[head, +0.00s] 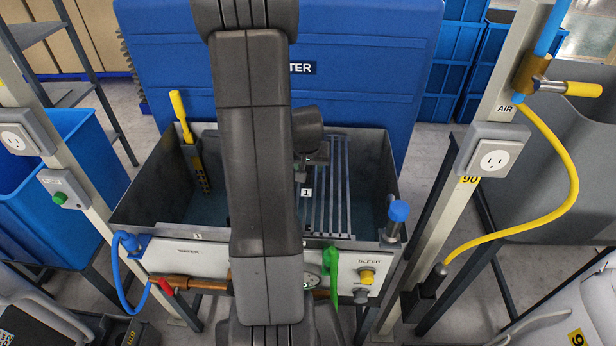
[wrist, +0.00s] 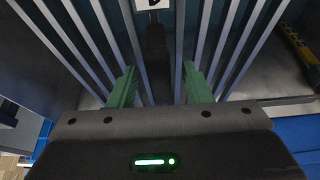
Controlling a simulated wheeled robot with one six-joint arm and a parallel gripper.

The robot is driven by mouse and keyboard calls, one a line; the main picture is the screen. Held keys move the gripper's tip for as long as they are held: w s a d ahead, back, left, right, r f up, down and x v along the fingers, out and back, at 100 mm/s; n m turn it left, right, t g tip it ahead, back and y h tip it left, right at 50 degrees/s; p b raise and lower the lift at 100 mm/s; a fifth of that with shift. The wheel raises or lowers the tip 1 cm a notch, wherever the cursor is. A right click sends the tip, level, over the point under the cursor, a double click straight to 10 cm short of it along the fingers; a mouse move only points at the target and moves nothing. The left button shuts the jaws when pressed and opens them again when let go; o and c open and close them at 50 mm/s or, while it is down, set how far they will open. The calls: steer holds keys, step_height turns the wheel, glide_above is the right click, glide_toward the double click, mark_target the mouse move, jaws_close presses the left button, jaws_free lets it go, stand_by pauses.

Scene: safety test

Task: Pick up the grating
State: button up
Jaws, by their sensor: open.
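The grating (head: 335,195), a row of pale metal bars with a white tag marked 1 (head: 306,192), is in the right half of a grey metal basin (head: 375,165). Its bars fill the wrist view (wrist: 240,45), with a dark upright piece at the middle below the tag (wrist: 152,4). My gripper's green fingers (wrist: 160,88) are apart, one on each side of that middle piece, with nothing held between them. I cannot tell whether they touch the bars. In the head view my arm hides the basin's middle and most of my gripper.
A yellow-handled tool (head: 182,115) leans in the basin's left side. A blue-capped fitting (head: 398,212) stands at its right corner. A blue lid (head: 365,75) rises behind. A yellow hose (head: 572,170) hangs at right.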

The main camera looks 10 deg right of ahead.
jaws_close()
steer(key=shift+r, duration=0.1)
